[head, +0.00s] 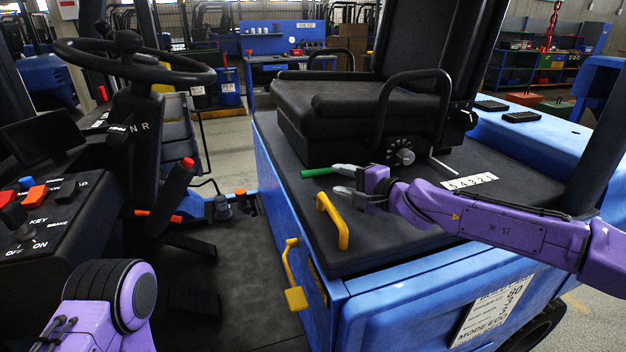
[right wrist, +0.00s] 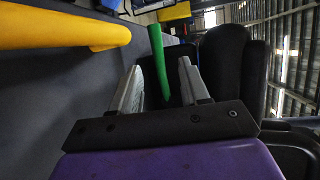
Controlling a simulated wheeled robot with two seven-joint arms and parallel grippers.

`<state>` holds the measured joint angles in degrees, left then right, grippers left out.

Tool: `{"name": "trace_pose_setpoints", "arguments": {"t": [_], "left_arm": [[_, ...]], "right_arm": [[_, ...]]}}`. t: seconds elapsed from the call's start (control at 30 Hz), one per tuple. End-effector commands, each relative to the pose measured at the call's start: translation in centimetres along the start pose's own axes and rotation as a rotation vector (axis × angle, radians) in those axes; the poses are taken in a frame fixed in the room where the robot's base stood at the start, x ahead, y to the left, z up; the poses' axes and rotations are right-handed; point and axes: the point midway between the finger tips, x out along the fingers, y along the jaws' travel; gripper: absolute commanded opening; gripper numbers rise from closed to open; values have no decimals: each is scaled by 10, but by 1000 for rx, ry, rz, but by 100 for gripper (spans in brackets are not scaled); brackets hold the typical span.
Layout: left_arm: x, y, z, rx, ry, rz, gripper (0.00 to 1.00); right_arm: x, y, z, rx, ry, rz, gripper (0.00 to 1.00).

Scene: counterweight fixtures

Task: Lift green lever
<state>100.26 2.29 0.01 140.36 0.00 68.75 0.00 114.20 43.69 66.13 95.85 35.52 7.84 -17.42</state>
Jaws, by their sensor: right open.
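The green lever (head: 317,172) sticks out to the left below the front of the black seat, above the dark deck. My right gripper (head: 340,179) is open at the lever's right end, with its grey fingers pointing left. In the right wrist view the green lever (right wrist: 159,62) shows between the two spread fingers of the right gripper (right wrist: 160,75). The lever's lower end runs down between the fingers; I cannot tell whether either finger touches it. Part of my left arm shows at the bottom left, but its gripper is out of frame.
A yellow handle (head: 333,220) rises from the deck just below the gripper; it shows large in the wrist view (right wrist: 60,28). The black seat (head: 350,105) and a dial (head: 401,155) are close behind. A steering wheel (head: 130,62) and control console (head: 50,215) stand left.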

Motion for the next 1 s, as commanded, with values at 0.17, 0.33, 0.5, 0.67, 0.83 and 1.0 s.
{"name": "trace_pose_setpoints", "arguments": {"t": [0.17, 0.33, 0.5, 0.67, 0.83, 1.0], "left_arm": [[6, 0, 3, 0, -1, 0, 27], [-3, 0, -1, 0, 0, 0, 27], [-15, -2, -6, 0, 0, 0, 27], [-22, -2, -9, 0, 0, 0, 27], [-22, -2, -9, 0, 0, 0, 27], [-22, -2, -9, 0, 0, 0, 27]], "right_arm": [[7, 8, -1, 0, 1, 0, 45], [40, 6, -1, 0, 1, 3, 45], [79, 5, 0, 0, 1, 2, 45], [100, 6, -1, 1, 1, 1, 45], [107, 7, -1, 0, 0, -1, 45], [107, 8, -1, 0, 0, -1, 45]]}}
